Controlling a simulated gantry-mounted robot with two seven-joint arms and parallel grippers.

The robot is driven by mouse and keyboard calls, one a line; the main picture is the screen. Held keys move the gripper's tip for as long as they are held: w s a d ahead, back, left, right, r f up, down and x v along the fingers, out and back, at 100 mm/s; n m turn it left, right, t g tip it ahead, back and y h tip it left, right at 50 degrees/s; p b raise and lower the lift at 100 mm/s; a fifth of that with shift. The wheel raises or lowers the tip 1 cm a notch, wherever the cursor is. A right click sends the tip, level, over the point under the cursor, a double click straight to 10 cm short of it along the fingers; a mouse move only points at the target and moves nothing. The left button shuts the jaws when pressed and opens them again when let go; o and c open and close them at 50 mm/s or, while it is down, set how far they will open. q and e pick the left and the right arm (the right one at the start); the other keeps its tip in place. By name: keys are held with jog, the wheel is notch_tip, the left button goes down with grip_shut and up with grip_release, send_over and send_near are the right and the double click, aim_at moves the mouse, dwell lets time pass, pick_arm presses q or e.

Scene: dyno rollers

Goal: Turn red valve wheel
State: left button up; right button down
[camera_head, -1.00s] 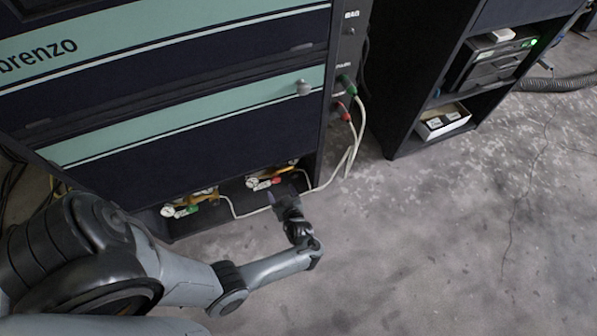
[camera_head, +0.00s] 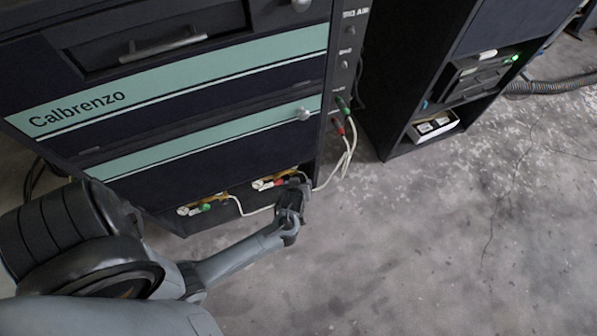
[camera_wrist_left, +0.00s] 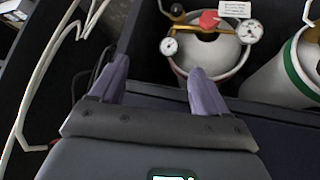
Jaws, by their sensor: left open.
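The red valve wheel (camera_wrist_left: 209,19) is at the top of the left wrist view, on a brass fitting between two round white gauges, above a white gas cylinder (camera_wrist_left: 222,58). In the head view it is a small red spot (camera_head: 280,183) at the cabinet's low front opening. My left gripper (camera_wrist_left: 158,75) is open and empty. Its fingers point toward the cylinder, short of the wheel and to its left in the wrist view. In the head view the left gripper (camera_head: 297,188) is just right of the wheel, partly hiding the fittings. My right gripper is not in view.
A second cylinder with a green band (camera_wrist_left: 293,72) stands to the right in the wrist view. White hoses (camera_head: 348,158) hang from the dark cabinet (camera_head: 190,165). A dark ledge lies beneath the fingers. A black shelf unit (camera_head: 400,95) stands right; the floor in front is clear.

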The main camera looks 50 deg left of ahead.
pick_arm(q)
notch_tip(320, 180, up, 7)
jog(key=s+d+m+h+p, duration=0.1)
jog(key=d+m+h+p, duration=0.1)
jog(key=p, duration=0.1)
jog(key=shift+s+d+r, duration=0.15)
jog(key=shift+d, duration=0.1)
